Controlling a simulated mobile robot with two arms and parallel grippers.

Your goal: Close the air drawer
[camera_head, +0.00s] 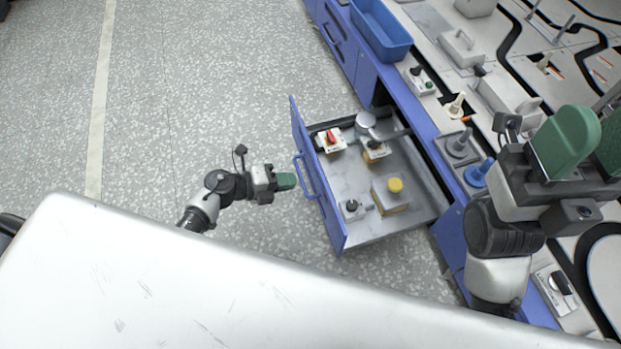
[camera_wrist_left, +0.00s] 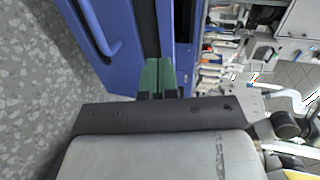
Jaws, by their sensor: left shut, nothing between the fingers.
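The drawer (camera_head: 350,238) stands pulled out from the blue workbench. Its blue front (camera_head: 316,180) faces left, with a blue handle (camera_head: 304,176) on it. Inside lie several switch and valve parts, among them one with a red knob (camera_head: 331,137) and one with a yellow cap (camera_head: 394,186). My left gripper (camera_head: 287,181) is shut and empty, just left of the handle in the head view; I cannot tell whether it touches. In the left wrist view its green fingers (camera_wrist_left: 158,76) are together, with the handle (camera_wrist_left: 110,40) to their left. My right gripper (camera_head: 585,145) is over the bench, its green fingers apart.
The bench top (camera_head: 440,22) holds a blue bin (camera_head: 381,30), a blue bobbin (camera_head: 481,171) and several small fixtures near its edge. The grey speckled floor (camera_head: 180,110) left of the drawer is clear.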

